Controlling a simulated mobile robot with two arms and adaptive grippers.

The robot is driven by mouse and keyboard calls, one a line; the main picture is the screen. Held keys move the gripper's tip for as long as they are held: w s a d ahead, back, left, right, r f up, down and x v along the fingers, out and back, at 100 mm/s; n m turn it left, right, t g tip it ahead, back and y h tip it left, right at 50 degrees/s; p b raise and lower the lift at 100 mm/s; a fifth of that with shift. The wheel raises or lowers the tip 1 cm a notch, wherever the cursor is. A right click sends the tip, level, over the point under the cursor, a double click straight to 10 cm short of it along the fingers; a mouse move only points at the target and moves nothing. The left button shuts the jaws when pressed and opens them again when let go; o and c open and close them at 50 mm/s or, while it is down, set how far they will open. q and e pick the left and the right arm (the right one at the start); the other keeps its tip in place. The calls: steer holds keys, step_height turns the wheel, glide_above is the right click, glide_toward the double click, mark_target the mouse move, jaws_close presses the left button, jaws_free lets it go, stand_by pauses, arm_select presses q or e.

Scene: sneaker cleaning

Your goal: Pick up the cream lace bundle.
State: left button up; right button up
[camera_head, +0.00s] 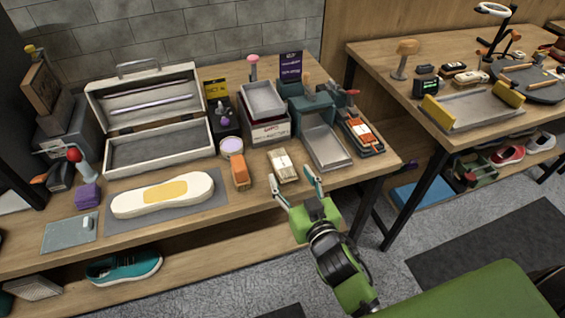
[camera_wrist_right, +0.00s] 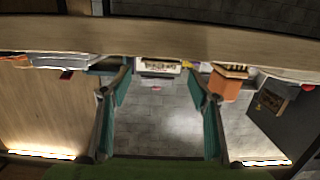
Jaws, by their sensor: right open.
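The cream lace bundle (camera_head: 283,165), a small pale block-like bundle with a dark band, lies on the workbench near its front edge. It is just right of an orange brush-like block (camera_head: 239,172). My right gripper (camera_head: 292,178) is open and empty at the bench's front edge, just in front of the bundle and apart from it. Its two teal-lined fingers also show spread in the right wrist view (camera_wrist_right: 160,88). I cannot surely identify the bundle in that view. My left gripper is not in view.
A grey metal tray (camera_head: 327,147) lies right of the bundle, and a white round jar (camera_head: 231,147) is to its left. An open white case (camera_head: 160,148) stands behind. A second table (camera_head: 420,120) is at right.

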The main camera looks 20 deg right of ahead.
mark_target(283, 163)
steer(key=shift+w+a+f+p, duration=0.15)
steer(key=shift+w+f, duration=0.1)
steer(key=shift+w, duration=1)
steer(key=shift+w+d+f+p, duration=0.1)
steer(key=shift+w+f+p, duration=0.15)
steer(key=shift+w, duration=1)
steer(key=shift+w+a+f+p, duration=0.1)
steer(key=shift+w+f, duration=0.15)
steer(key=shift+w, duration=1)
steer(key=c, duration=1.1)
